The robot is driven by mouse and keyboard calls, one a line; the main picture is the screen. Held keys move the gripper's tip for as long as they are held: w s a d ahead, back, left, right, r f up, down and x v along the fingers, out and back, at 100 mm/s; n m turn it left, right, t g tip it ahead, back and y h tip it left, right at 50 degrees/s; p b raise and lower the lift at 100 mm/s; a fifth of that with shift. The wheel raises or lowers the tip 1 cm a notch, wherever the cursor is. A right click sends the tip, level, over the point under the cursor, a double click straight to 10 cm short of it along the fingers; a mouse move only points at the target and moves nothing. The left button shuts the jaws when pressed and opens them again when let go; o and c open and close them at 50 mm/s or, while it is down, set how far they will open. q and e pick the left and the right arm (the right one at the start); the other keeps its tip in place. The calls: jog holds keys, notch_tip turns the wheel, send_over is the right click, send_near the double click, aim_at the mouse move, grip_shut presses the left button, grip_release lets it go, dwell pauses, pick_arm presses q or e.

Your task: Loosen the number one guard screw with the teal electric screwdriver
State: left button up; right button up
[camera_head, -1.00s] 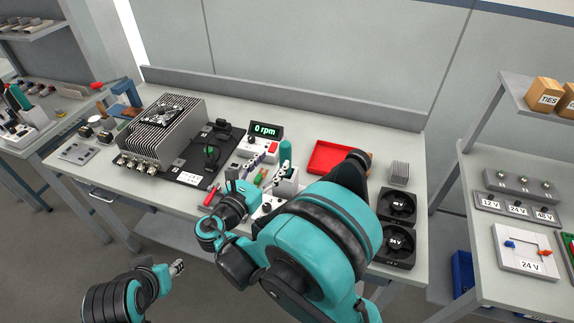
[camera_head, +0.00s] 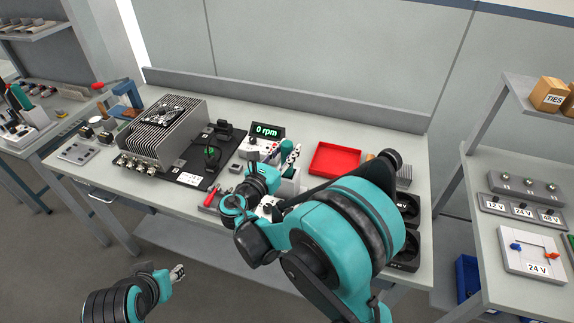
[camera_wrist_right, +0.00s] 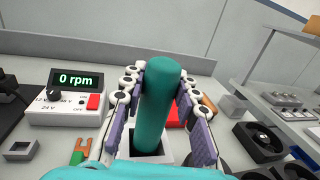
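The teal electric screwdriver (camera_wrist_right: 155,108) stands handle-up in a pale square holder (camera_wrist_right: 168,157). In the head view, its handle (camera_head: 287,147) shows just past my right gripper (camera_head: 288,158). In the right wrist view, the fingers of the right gripper (camera_wrist_right: 160,95) stand on either side of the handle. Gaps show between the lower fingers and the handle, so the gripper looks open around it. My left gripper (camera_head: 178,272) is in front of the bench, away from everything; its opening is too small to judge. I cannot make out the number one guard screw.
A supply reading 0 rpm (camera_wrist_right: 75,95) stands left of the holder. A black mat (camera_head: 190,178) with a finned heat sink (camera_head: 165,130) lies further left. A red tray (camera_head: 335,159) lies behind my right arm. Black fans (camera_wrist_right: 258,138) sit to the right.

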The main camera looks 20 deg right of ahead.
grip_shut()
jog(key=shift+r, duration=0.15)
notch_tip(320, 180, up, 18)
jog(key=p, duration=0.6)
jog(key=shift+p, duration=0.3)
notch_tip(320, 180, up, 11)
jog(key=p, duration=0.9)
jog(key=shift+r, duration=0.15)
